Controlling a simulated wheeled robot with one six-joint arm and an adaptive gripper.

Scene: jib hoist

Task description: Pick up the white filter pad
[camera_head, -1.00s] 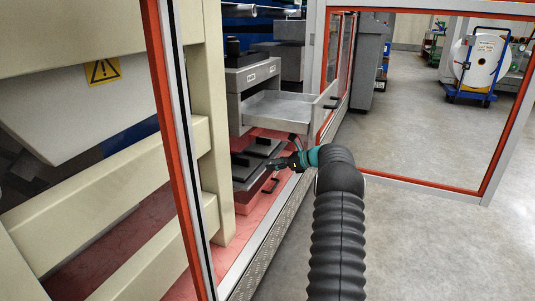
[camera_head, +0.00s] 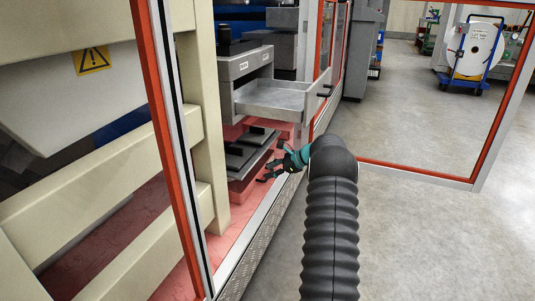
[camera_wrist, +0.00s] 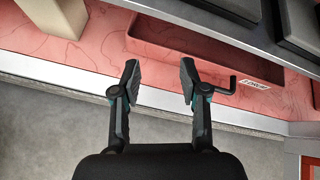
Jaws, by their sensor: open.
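I cannot make out a white filter pad in either current view. My gripper (camera_head: 270,170) is open, with its fingers spread, beside the low red drawer unit and below the pulled-out grey drawer. In the wrist view my gripper (camera_wrist: 158,72) has nothing between its fingers. It is above the front edge of a red drawer (camera_wrist: 165,35) with a white label and a black handle. The part of that red drawer's inside that shows holds no pad.
The pulled-out grey drawer (camera_head: 270,98) looks empty. Dark-topped drawers (camera_head: 245,150) lie beneath it. A red-edged guard frame (camera_head: 160,110) and cream beams (camera_head: 90,180) stand at left. Grey floor (camera_head: 430,240) is clear at right.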

